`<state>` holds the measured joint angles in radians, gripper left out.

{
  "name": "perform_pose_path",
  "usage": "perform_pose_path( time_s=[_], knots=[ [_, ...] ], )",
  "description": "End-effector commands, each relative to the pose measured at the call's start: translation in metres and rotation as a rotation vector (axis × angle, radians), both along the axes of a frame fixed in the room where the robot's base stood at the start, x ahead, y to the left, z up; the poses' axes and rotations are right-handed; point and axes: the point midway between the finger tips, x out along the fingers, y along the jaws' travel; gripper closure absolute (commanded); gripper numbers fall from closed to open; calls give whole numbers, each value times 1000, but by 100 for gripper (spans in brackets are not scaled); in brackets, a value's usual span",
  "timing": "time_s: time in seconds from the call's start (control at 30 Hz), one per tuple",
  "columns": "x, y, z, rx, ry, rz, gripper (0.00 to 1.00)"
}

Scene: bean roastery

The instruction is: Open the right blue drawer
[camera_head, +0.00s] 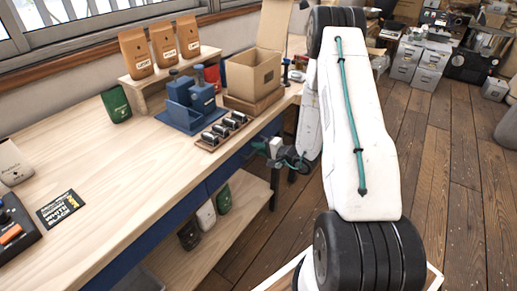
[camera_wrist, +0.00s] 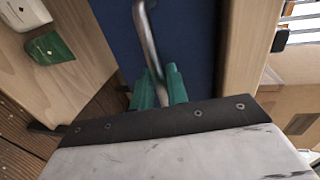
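The blue drawer front (camera_wrist: 192,32) fills the upper middle of the wrist view, and a grey metal bar handle (camera_wrist: 147,32) runs along it. My gripper (camera_wrist: 160,82) has its green fingers on either side of the handle, close against it, and appears shut on it. In the head view, my gripper (camera_head: 280,156) is at the table's front right, beside the blue front below the top (camera_head: 222,173). My white arm hides part of that corner. I cannot tell whether the drawer is out at all.
The wooden table (camera_head: 110,170) carries a blue machine (camera_head: 187,106), a tray of dark cylinders (camera_head: 222,132), an open carton (camera_head: 253,75) and brown bags (camera_head: 163,45). Below, a lower shelf (camera_head: 242,205) holds pouches (camera_head: 206,214).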

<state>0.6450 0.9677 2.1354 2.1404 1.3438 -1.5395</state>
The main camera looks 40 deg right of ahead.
Motion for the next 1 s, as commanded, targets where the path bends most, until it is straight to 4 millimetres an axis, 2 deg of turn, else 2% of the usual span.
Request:
perform_pose_path(
  time_s=[0.2,0.27,0.3,0.63,0.77,1.0],
  knots=[
    [0,0,0,0,0,-1,84],
    [0,0,0,0,0,-1,98],
    [0,0,0,0,0,-1,100],
    [-8,-4,0,0,0,-3,100],
    [-24,-10,0,2,1,-6,100],
    [-77,-30,0,2,1,-9,100]
  ],
)
